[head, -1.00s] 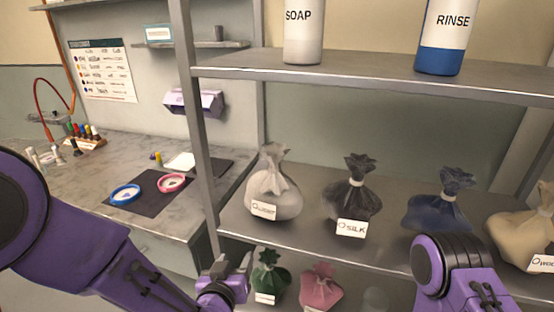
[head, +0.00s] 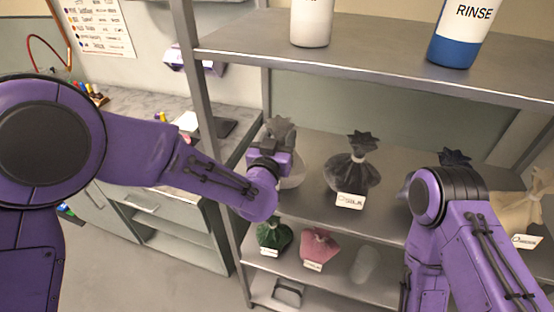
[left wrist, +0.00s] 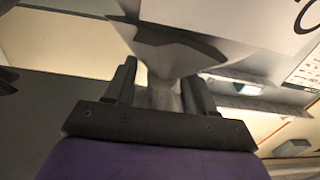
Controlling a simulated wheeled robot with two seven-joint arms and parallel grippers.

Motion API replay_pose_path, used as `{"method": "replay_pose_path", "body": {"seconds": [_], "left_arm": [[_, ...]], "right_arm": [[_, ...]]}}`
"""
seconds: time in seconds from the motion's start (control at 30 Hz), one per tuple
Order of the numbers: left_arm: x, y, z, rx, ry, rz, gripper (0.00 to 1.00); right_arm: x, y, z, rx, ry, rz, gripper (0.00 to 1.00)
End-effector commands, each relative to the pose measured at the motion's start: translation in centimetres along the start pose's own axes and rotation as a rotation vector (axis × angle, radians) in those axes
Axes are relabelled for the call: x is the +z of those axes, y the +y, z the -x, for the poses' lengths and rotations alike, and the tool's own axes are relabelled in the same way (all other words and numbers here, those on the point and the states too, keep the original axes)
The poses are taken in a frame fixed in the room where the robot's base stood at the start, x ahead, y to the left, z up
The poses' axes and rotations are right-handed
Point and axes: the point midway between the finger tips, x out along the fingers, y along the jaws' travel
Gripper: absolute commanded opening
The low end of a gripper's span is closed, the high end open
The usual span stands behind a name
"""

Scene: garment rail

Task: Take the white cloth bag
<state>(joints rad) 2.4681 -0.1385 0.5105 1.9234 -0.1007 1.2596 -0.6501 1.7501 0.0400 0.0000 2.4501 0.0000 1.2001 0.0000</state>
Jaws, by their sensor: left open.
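The white cloth bag (head: 281,129) stands on the middle shelf by the left post, partly hidden behind my left gripper (head: 271,152). Its pale neck (left wrist: 164,95) shows between the two fingers in the left wrist view, where my left gripper (left wrist: 160,84) is open. A white surface with part of a round mark fills the top of that view. I cannot tell whether either finger touches the neck. My right arm comes in at the right of the head view, but its gripper is not in view.
A dark bag (head: 352,172) with a white label stands to the right on the same shelf. A green bag (head: 274,236) and a pink bag (head: 320,246) are on the shelf below. The upper shelf (head: 380,65) and the left post (head: 207,120) bound the space.

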Motion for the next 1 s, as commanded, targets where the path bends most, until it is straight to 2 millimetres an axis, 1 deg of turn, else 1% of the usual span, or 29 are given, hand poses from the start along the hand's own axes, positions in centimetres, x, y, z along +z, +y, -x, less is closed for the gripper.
{"method": "replay_pose_path", "body": {"seconds": [0.17, 0.2, 0.27, 0.3, 0.37, 1.0], "left_arm": [[0.07, -0.12, -0.07, -0.001, 0.0, 0.0, 0.55], [0.07, -0.12, -0.06, -0.001, 0.0, 0.0, 0.52], [0.07, -0.12, -0.05, -0.001, 0.0, 0.0, 0.32], [0.06, -0.12, -0.05, -0.001, 0.0, 0.0, 0.19], [0.06, -0.12, -0.05, -0.001, 0.0, 0.0, 0.0], [0.19, -0.03, 0.02, 0.0, -0.003, 0.003, 0.0]], "right_arm": [[0.02, -0.01, -0.05, 0.0, 0.0, 0.0, 0.0], [0.02, -0.01, -0.05, 0.0, 0.0, 0.0, 0.0], [0.02, -0.01, -0.06, 0.0, 0.0, 0.0, 0.0], [0.02, -0.01, -0.06, 0.0, 0.0, 0.0, 0.0], [0.02, -0.01, -0.05, 0.0, 0.0, 0.0, 0.0], [0.03, -0.01, -0.07, 0.0, 0.0, 0.0, 0.0]]}}
